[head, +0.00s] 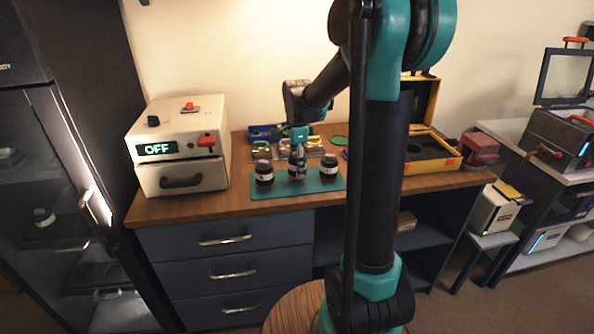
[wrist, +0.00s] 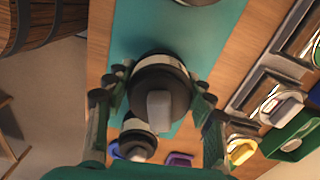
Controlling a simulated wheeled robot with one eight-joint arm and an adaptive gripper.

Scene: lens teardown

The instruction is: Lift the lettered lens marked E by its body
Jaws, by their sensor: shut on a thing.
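Three dark lenses with pale bands are at the green mat (head: 312,186) on the workbench: a left lens (head: 264,174), a middle lens (head: 296,172) and a right lens (head: 329,169). Their letters are too small to read, so I cannot tell which is E. My gripper (head: 298,155) reaches down onto the middle lens. In the wrist view my gripper (wrist: 158,103) is shut on this lens (wrist: 160,80), with a finger on either side of its body. Another lens (wrist: 137,142) shows below it, and part of a third at the top edge. I cannot tell whether the held lens touches the mat.
A white box with an OFF display (head: 181,147) stands left on the workbench. Small trays (head: 313,146) lie behind the mat, and an open yellow case (head: 432,150) is on the right. The held lens has neighbours on both sides.

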